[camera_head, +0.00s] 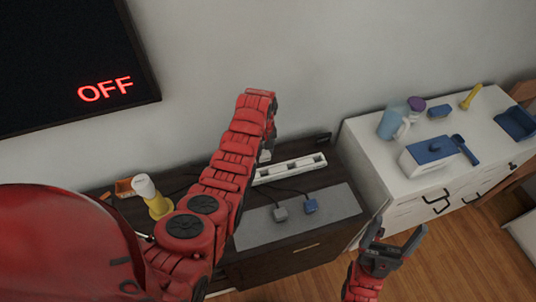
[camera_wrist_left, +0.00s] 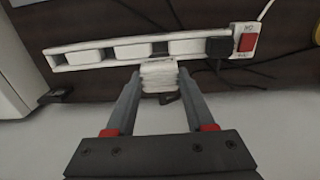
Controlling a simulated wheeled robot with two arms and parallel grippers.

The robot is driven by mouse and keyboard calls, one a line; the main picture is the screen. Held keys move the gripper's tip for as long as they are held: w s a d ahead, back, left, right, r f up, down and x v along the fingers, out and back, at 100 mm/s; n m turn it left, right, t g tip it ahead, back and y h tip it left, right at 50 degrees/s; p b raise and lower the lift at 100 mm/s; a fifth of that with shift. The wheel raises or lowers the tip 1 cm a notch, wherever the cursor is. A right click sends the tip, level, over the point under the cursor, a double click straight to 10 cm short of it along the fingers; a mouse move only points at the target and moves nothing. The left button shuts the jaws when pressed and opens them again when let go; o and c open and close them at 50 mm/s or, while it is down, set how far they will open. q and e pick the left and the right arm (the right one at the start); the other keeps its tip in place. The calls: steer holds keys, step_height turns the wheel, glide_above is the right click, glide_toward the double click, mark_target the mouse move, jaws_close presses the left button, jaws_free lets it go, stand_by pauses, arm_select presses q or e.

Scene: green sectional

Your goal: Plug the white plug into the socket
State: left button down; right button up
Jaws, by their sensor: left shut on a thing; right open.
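The white plug (camera_wrist_left: 158,72) is between the fingertips of my left gripper (camera_wrist_left: 160,84), which is shut on it. It is at the near edge of the white power strip (camera_wrist_left: 92,62), close to a dark gap between white blocks. I cannot tell whether it touches the strip or sits in it. In the head view the strip (camera_head: 292,168) lies at the back of the dark cabinet, and my left arm mostly hides the left gripper and plug. My right gripper (camera_head: 394,247) is open and empty in front of the cabinet's right end.
A black plug (camera_wrist_left: 218,47) sits in the strip beside a red switch (camera_wrist_left: 247,42). A grey plug (camera_head: 280,214) and a blue plug (camera_head: 311,206) lie on a grey mat (camera_head: 338,202). A screen (camera_head: 65,60) reads OFF. A white cabinet (camera_head: 378,165) stands right.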

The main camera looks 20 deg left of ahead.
mark_target(264, 160)
arm_select(q)
steer(key=shift+f+b, duration=0.1)
steer(key=shift+b, duration=0.2)
steer(key=shift+f+b, duration=1.9)
steer(key=shift+f, duration=0.9)
steer(key=shift+b, duration=0.4)
steer(key=shift+f+b, duration=1.5)
steer(key=shift+f, duration=0.6)
steer(key=shift+c, duration=0.9)
jaws_free()
steer(key=shift+r, duration=0.2)
